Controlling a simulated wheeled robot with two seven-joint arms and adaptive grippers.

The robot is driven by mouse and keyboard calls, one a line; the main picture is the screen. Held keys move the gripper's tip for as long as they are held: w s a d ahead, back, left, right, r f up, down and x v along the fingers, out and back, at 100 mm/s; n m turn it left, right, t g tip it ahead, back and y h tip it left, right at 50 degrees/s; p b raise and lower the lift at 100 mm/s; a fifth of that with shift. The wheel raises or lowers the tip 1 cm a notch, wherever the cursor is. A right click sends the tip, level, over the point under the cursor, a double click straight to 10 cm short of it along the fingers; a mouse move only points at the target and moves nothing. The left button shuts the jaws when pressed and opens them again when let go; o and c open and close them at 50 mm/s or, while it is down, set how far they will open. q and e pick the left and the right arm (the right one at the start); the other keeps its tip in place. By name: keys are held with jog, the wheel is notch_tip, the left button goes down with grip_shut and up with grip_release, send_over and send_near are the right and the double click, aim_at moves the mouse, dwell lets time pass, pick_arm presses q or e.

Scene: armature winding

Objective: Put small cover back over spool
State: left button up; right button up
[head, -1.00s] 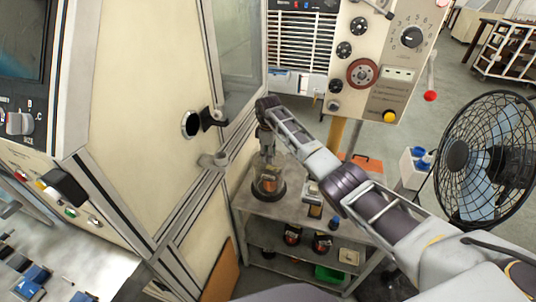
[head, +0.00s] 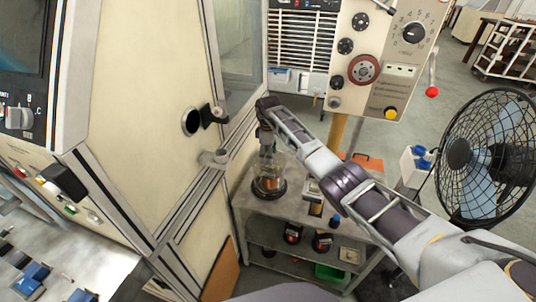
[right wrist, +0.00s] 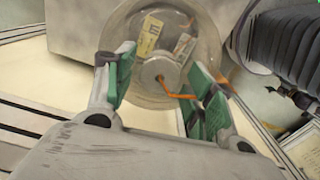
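The spool (head: 270,183) has an orange winding and sits on a dark round base on the grey cart's top shelf. A clear cover (head: 281,164) stands upright around it. In the right wrist view the clear cover (right wrist: 206,40) shows as a round transparent shape, with a metal hub and an orange wire seen through or near it. My right gripper (head: 267,154) is just above the cover. Its green-padded fingers (right wrist: 162,88) are spread apart with nothing clamped between them. Whether a fingertip touches the cover cannot be told. My left gripper is not in view.
The grey cart (head: 240,200) stands against a cream machine cabinet (head: 150,110). Dark spools (head: 292,232) sit on its lower shelf with a green bin (head: 328,272). A control panel (head: 385,60) rises behind, and a black fan (head: 487,160) stands at right.

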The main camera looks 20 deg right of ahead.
jog(key=shift+s+f, duration=0.15)
jog(key=shift+f, duration=0.1)
